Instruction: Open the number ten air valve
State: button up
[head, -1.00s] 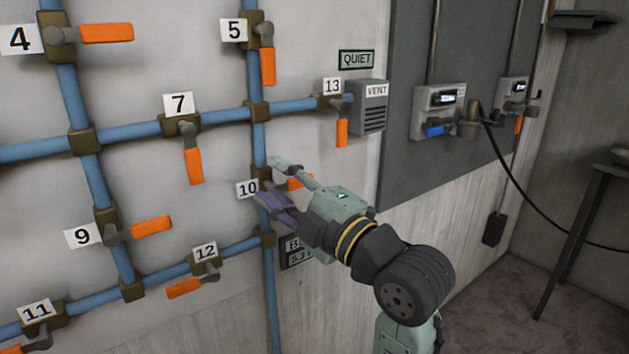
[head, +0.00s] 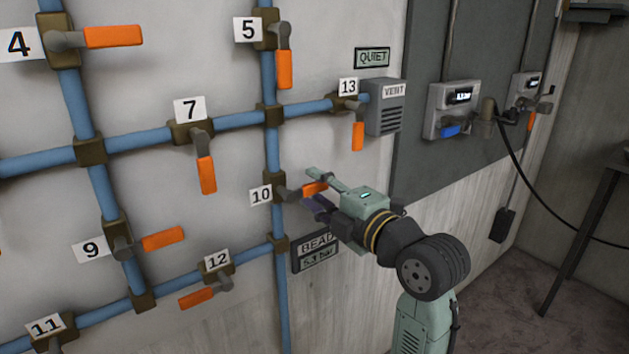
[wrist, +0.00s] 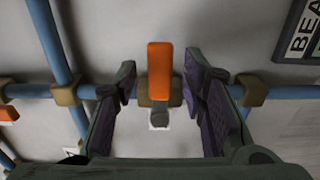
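The number 10 valve (head: 280,190) sits on the vertical blue pipe, beside its white "10" label (head: 261,195). Its orange handle (head: 315,188) points right, across the pipe. My gripper (head: 311,190) is at this handle, one finger above it and one below. In the wrist view the orange handle (wrist: 159,70) stands between the two purple-padded fingers, with a gap on each side. My gripper (wrist: 161,85) is open and does not appear to touch the handle. Part of the handle is hidden by the gripper in the head view.
A sign reading "BEAD" and "5.3 bar" (head: 316,252) is just below my gripper. Valve 13's handle (head: 357,136) and the vent box (head: 385,107) are above. Valve 12's handle (head: 197,298) is lower left. A grey panel with gauges (head: 455,108) is to the right.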

jog(key=shift+w+a, duration=0.4)
jog(key=shift+w, duration=0.15)
jog(key=shift+c, duration=0.5)
grip_shut()
